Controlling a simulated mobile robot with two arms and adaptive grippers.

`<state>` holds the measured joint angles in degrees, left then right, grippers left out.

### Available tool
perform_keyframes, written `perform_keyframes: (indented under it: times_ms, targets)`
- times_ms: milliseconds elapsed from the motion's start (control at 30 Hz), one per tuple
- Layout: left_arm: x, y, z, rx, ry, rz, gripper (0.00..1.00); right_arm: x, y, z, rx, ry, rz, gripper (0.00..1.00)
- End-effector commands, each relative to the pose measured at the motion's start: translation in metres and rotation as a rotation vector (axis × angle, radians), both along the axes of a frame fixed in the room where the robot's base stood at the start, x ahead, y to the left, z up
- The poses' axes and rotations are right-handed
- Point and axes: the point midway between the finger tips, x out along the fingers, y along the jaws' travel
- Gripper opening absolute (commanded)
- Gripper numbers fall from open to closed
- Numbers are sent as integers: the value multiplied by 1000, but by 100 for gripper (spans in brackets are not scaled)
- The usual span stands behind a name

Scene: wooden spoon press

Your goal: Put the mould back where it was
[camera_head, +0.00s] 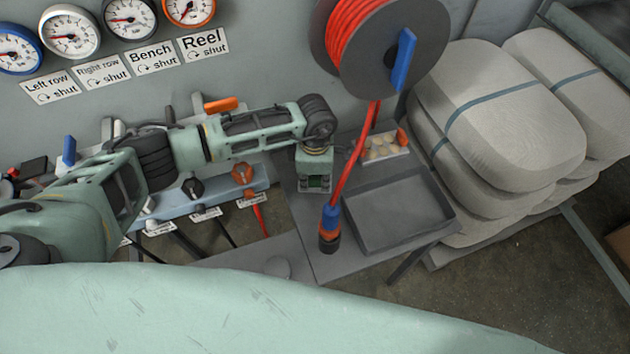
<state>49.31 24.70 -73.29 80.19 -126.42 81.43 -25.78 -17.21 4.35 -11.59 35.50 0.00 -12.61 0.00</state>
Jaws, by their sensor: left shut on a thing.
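My left arm comes in from the left, and its gripper (316,184) points down over the grey bench, left of the shallow grey tray (452,216). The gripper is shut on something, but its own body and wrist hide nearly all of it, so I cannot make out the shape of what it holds. I cannot pick out the mould clearly anywhere else. My right gripper is not in view.
A red hose (352,165) hangs from the reel (428,35) close beside the gripper, ending in a blue and orange coupling (330,228). A small box with pale round things (384,149) stands behind the tray. Stacked sacks (500,120) fill the right. Valve handles (242,174) line the left.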

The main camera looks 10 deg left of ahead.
Motion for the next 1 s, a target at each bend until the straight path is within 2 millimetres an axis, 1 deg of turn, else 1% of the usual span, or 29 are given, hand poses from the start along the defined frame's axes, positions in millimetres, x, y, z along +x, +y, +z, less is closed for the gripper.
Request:
perform_keyframes:
  times_ms: [33, 267, 400, 433, 633, 900, 1000]
  targets:
    - [2, -1, 1, -3, -7, 1, 0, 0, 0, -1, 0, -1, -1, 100]
    - [3, 0, 1, -3, -8, 0, 0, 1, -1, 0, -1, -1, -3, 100]
    - [3, 0, -3, -3, -8, 0, 0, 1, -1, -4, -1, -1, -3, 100]
    - [1, 0, -4, 0, -3, 1, 14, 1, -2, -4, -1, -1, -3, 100]
    - [1, 0, -3, 0, -3, 1, 31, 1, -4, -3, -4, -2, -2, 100]
    - [1, 0, -3, 0, -3, 1, 31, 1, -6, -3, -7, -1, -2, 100]
    - [1, 0, 1, 0, -3, 1, 31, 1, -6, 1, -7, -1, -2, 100]
